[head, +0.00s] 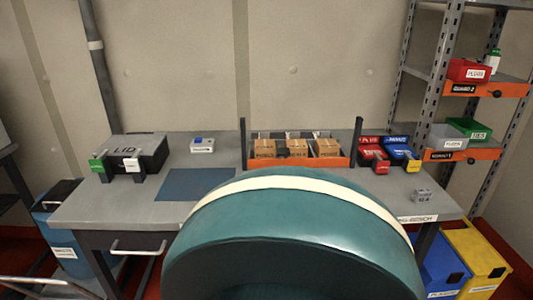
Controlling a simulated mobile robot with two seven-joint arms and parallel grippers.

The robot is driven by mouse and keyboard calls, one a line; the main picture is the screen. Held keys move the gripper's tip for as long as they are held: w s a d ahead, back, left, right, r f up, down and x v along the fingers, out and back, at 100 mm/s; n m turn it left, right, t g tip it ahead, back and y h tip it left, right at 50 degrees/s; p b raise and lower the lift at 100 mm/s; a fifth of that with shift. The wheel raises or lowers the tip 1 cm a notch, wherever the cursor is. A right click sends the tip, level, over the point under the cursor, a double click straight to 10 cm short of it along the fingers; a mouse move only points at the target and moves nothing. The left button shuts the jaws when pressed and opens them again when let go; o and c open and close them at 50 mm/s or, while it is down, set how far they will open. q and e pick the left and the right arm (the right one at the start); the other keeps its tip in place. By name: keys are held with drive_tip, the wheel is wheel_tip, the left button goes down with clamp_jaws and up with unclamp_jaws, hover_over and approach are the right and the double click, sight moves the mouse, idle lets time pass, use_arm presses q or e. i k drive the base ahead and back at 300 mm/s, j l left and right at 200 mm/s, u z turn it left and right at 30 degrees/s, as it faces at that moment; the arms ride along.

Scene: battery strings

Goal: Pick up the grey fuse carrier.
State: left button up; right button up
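A small grey block (422,195) with a pale marking lies on the right front part of the grey workbench (90,205). It looks like the grey fuse carrier, but its label is too small to read. It stands clear of other things. Neither of my grippers is in view.
A black box marked LID (140,152) stands at left. The near middle of the bench is hidden.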

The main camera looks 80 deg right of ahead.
sight(421, 195)
drive_tip(key=z, duration=3.75)
drive_tip(key=i+l+u, duration=0.1)
drive_tip(key=u, duration=0.7)
drive_tip(key=i+l+u, duration=0.1)
drive_tip(key=l+u, duration=0.25)
drive_tip(key=l, duration=0.15)
drive_tip(key=l+u, duration=0.3)
drive_tip(key=l, duration=0.25)
drive_tip(key=l+u, duration=0.35)
drive_tip(key=l, duration=1.85)
